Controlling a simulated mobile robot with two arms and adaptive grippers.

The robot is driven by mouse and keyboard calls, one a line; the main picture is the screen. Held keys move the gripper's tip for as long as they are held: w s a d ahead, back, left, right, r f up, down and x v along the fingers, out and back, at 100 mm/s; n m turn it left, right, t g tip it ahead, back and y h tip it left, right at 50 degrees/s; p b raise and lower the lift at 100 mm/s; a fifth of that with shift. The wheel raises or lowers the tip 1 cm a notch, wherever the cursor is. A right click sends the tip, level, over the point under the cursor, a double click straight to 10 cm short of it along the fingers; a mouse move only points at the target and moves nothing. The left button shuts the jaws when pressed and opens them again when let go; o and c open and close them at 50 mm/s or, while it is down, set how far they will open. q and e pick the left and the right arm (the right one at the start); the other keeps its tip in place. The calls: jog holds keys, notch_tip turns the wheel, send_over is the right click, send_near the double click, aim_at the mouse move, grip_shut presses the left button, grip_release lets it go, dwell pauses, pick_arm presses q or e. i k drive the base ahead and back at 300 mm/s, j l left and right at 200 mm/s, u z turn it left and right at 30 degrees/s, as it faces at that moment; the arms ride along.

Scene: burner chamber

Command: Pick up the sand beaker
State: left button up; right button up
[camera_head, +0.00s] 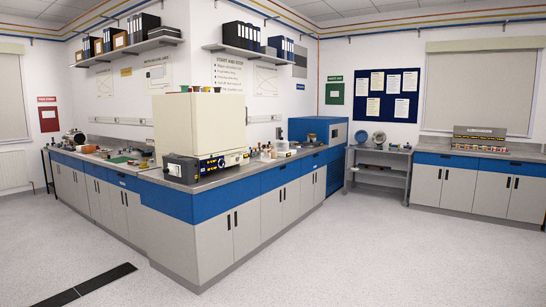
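I cannot pick out the sand beaker with certainty; the items on the counters are too small at this distance. Several small vessels and a pale box (281,146) stand on the right-hand run of the L-shaped counter (225,178), to the right of the cream burner chamber (190,120). More small items lie on the left-hand run, among them a green mat (120,159). Neither of my grippers is in view.
The blue-fronted cabinets jut out to a corner in front. A blue machine (318,130) stands beyond them, then a grey side table (378,163) and a right-hand counter (480,156). The pale floor (340,250) is open. A dark strip (95,285) lies on it at left.

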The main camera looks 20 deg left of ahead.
aim_at(273, 151)
jog(key=i+u, duration=0.35)
jog(key=i, duration=3.8)
jog(key=i+l, duration=0.1)
jog(key=i, duration=1.4)
jog(key=i+u, duration=0.1)
jog(key=i, duration=1.35)
jog(key=i+l+u, duration=0.1)
jog(key=i+u, duration=0.35)
jog(key=i+l+u, duration=0.25)
jog(key=u, duration=0.15)
jog(key=i+l+u, duration=0.45)
jog(key=k+j, duration=0.1)
